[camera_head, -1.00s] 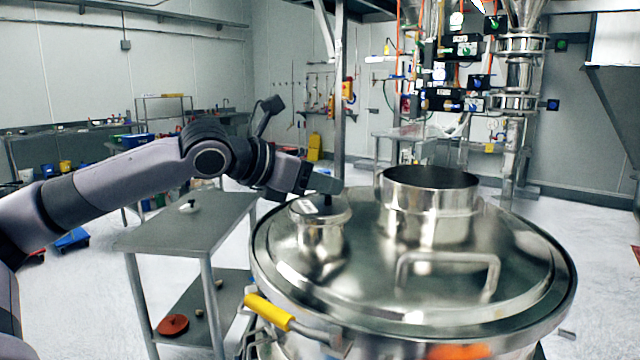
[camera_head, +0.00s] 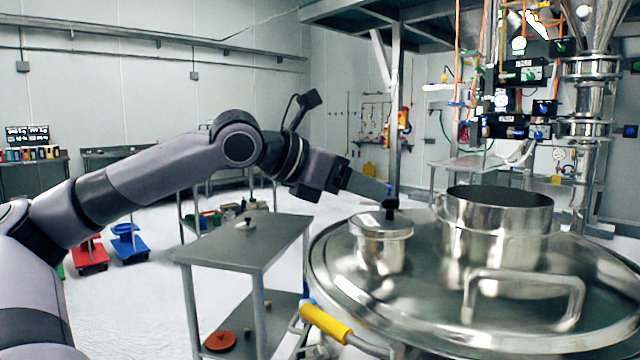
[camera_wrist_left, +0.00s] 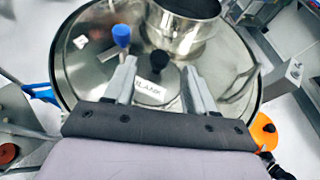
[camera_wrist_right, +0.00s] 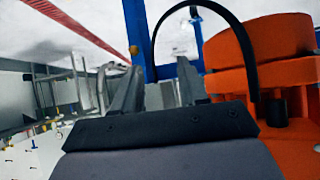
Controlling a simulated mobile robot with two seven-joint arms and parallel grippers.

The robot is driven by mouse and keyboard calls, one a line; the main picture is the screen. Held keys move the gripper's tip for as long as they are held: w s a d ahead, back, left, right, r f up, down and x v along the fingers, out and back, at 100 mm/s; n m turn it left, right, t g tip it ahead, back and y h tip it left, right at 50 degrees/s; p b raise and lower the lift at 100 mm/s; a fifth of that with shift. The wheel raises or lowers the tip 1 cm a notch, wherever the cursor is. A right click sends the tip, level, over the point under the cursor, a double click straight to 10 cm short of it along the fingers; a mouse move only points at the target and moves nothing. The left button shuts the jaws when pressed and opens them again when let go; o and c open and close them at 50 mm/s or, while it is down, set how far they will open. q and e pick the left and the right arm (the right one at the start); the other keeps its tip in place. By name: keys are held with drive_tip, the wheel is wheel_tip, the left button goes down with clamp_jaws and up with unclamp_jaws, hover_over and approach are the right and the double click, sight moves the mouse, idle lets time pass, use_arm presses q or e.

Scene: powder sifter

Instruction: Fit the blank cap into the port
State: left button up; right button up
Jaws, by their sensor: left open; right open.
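The blank cap (camera_head: 380,223) has a black knob and a white label. It sits on top of the small steel port (camera_head: 381,252) on the round lid, and looks level. Whether it is fully down I cannot tell. In the left wrist view its label reads BLANK (camera_wrist_left: 150,92) and its black knob (camera_wrist_left: 158,60) shows between the fingertips. My left gripper (camera_head: 388,192) is open, its fingers at the knob; I cannot tell if they touch it. It also shows in the left wrist view (camera_wrist_left: 158,68). My right gripper (camera_wrist_right: 160,75) is open and empty, outside the head view.
A large steel collar (camera_head: 495,225) and a bar handle (camera_head: 525,283) stand on the lid. An orange object (camera_wrist_right: 265,65) and a blue frame stand close to my right gripper.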

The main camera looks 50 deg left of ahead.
use_arm(q)
drive_tip(key=b+v, duration=0.2)
drive_tip(key=v, duration=0.5)
drive_tip(key=shift+r, duration=0.1)
drive_tip(key=shift+s, duration=0.1)
idle(0.5)
